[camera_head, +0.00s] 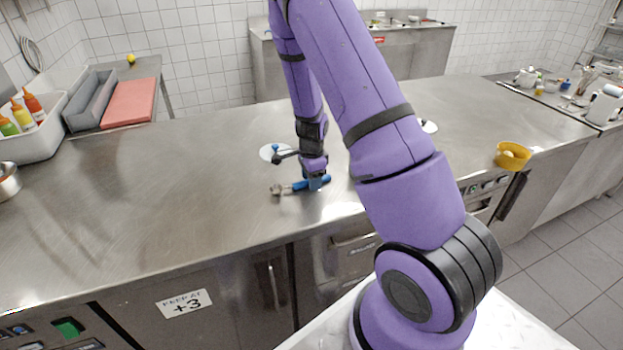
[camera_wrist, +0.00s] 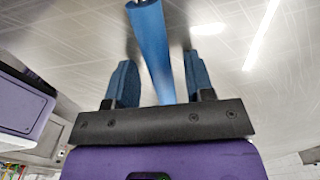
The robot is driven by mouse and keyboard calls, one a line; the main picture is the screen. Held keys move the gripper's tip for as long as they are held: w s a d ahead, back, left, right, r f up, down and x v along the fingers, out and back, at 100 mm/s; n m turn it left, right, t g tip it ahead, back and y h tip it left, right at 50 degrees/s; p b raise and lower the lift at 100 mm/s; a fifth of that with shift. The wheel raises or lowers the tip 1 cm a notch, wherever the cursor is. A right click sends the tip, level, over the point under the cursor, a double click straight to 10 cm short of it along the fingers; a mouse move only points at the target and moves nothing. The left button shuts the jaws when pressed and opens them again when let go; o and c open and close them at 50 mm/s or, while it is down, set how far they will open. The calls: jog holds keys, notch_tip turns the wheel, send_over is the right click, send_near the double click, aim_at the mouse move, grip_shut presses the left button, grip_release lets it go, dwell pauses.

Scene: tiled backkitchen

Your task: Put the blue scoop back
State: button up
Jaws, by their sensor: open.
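The blue scoop lies on the steel counter (camera_head: 200,180), with its metal end (camera_head: 277,190) to the left and its blue handle (camera_head: 298,185) running right under my gripper (camera_head: 316,184). In the wrist view the blue handle (camera_wrist: 150,40) runs lengthwise between the two blue fingers of my gripper (camera_wrist: 158,60). The fingers are open, with a gap on each side of the handle. The scoop's metal end is mostly out of the wrist view.
A yellow bowl (camera_head: 513,157) sits at the right edge. A sauce bin (camera_head: 35,135), grey container (camera_head: 90,100) and red board (camera_head: 130,103) stand left. The counter's left-middle is clear.

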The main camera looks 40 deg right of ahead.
notch_tip(320, 180, up, 11)
jog(key=s+a+r+n+t+y, duration=0.1)
jog(key=s+a+r+n, duration=0.35)
jog(key=r, duration=0.45)
jog(key=s+a+r+n+t+y, duration=0.1)
jog(key=s+a+r+n, duration=0.4)
jog(key=r, duration=0.4)
jog(key=s+a+r+n+t+h, duration=0.1)
jog(key=s+a+r+n, duration=0.2)
jog(key=s+r+n, duration=0.2)
jog(key=s+a+r+n+t+h, duration=0.1)
jog(key=s+r+n, duration=0.4)
jog(key=s, duration=0.6)
jog(key=shift+s+a+n+t, duration=0.15)
jog(key=shift+a+n+t, duration=0.45)
jog(key=shift+a+n, duration=0.4)
jog(key=shift+a, duration=0.1)
